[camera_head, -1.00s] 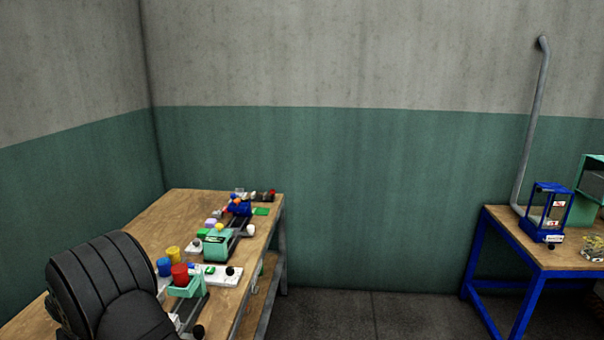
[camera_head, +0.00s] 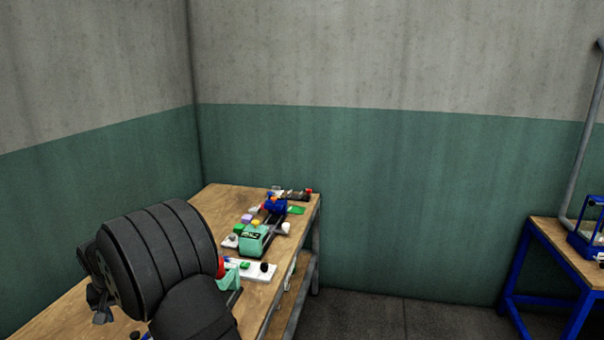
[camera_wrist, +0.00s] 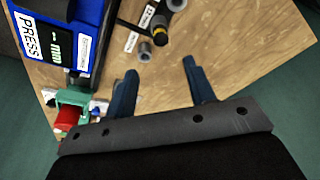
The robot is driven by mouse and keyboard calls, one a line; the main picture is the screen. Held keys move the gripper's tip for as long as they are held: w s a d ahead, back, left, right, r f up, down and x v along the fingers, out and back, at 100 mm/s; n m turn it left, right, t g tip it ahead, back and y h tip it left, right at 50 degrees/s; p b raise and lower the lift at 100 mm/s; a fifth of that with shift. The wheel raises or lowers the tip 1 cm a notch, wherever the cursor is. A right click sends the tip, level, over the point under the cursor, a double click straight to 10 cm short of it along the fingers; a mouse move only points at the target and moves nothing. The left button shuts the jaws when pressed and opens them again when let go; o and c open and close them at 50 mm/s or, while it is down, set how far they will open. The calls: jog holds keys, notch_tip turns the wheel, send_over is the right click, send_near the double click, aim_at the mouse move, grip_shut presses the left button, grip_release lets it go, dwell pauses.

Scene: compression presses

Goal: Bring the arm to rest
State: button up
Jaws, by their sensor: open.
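My gripper (camera_wrist: 162,92) shows in the wrist view with its two blue fingers spread apart and nothing between them. It hangs over the wooden bench (camera_wrist: 210,45), apart from the things there. In the head view my dark arm covers the lower left and the near part of the wooden bench (camera_head: 215,204). The fingertips are mostly hidden there.
In the wrist view a blue press (camera_wrist: 62,35) stands upper left, with a red piece (camera_wrist: 68,118) below it and grey cylinders (camera_wrist: 145,52) near the top. The head view shows a green device (camera_head: 254,240) and a blue-legged table (camera_head: 545,240) at right.

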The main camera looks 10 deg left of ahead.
jog(key=x, duration=1.3)
jog(key=shift+w, duration=0.2)
notch_tip(320, 180, up, 6)
jog(key=shift+f, duration=0.2)
jog(key=shift+r, duration=0.15)
